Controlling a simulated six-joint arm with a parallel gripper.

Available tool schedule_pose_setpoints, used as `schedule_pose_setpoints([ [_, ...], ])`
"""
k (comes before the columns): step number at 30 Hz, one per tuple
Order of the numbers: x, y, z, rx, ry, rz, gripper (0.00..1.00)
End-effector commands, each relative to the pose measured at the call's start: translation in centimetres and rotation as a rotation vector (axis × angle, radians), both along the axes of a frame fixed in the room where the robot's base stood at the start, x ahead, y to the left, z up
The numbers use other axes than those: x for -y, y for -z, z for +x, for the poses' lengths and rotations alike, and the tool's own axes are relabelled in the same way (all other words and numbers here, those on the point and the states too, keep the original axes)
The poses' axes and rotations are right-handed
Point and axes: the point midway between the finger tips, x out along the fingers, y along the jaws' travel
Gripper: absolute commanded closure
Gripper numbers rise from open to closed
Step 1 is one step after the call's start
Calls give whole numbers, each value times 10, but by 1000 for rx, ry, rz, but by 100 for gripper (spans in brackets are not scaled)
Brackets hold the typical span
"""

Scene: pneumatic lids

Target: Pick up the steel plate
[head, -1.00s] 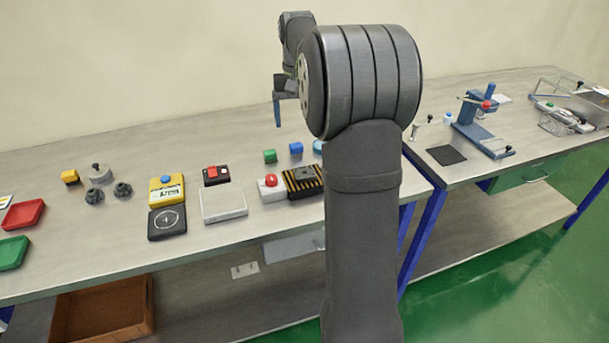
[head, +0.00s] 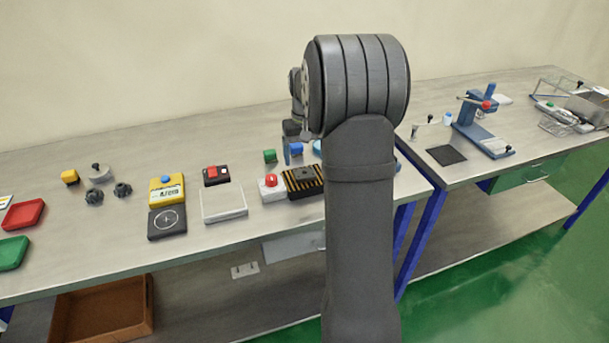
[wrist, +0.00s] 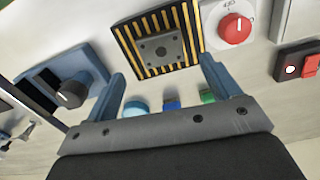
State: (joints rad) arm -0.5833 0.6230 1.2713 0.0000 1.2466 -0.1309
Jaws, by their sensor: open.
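The steel plate (wrist: 158,49) is a dark grey square with a central hole and small corner holes. It lies on a black-and-yellow striped block (wrist: 127,37). In the head view the plate (head: 305,174) shows on top of the striped block (head: 318,187). My gripper (wrist: 162,68) is open, with its two blue fingers spread wide in the wrist view. The plate appears beyond the fingertips, roughly between them and apart from both. In the head view one blue finger (head: 286,154) shows just behind the block; my arm hides the rest.
A red knob on a white box (wrist: 235,28) sits close beside the striped block. A blue-grey device with a black knob (wrist: 72,92) stands on its other side. Green (head: 270,156), blue (head: 297,148) and light-blue pieces are near the gripper.

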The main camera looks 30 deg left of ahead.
Motion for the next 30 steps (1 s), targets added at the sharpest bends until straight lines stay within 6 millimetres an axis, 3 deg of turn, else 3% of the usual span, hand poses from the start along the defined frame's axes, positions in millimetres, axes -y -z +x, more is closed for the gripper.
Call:
schedule_pose_setpoints([
  [10, 0, 46, -4, -3, 0, 0, 18],
  [19, 0, 51, -4, -1, -1, 2, 18],
  [28, 0, 50, -4, -1, -1, 2, 77],
  [30, 0, 50, -4, 0, -1, 3, 78],
])
